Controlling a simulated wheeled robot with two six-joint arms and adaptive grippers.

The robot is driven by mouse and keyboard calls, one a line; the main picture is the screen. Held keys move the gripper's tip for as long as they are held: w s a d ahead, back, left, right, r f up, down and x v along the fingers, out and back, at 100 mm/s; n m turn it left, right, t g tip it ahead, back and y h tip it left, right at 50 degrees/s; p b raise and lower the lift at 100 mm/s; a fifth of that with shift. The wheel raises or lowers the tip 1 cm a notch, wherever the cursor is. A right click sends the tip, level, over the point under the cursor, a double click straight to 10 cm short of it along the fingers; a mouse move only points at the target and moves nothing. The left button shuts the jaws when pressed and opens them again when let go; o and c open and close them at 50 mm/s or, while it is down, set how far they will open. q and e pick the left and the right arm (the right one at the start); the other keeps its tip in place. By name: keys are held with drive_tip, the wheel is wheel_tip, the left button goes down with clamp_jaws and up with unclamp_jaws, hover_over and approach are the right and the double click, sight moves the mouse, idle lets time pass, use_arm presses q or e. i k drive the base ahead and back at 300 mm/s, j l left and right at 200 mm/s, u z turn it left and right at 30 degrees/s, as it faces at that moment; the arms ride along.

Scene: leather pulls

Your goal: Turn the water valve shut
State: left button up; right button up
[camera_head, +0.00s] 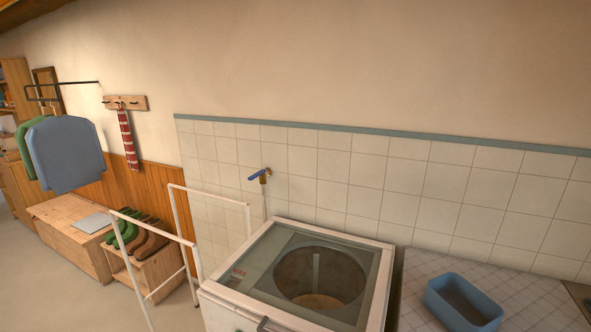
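The water valve (261,176) is on the tiled wall behind the washing machine. It has a blue lever handle that points to the left and tilts slightly down, on a small brass-coloured body. A thin pale pipe or hose runs down from it behind the machine. Neither of my grippers is in view, and nothing touches the valve.
A top-loading washing machine (225,295) with a glass-like top stands below the valve. A white drying rack (208,198) stands to its left. A blue basin (483,318) sits on a tiled counter (425,268) at right. Clothes hang at far left.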

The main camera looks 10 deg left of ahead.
sight(259, 172)
drive_tip(key=i+j+u, duration=0.5)
drive_tip(key=j+z, duration=0.15)
drive_tip(key=z, duration=0.2)
drive_tip(key=i+j+z, duration=0.1)
drive_tip(key=z, duration=0.2)
drive_tip(key=j, duration=0.1)
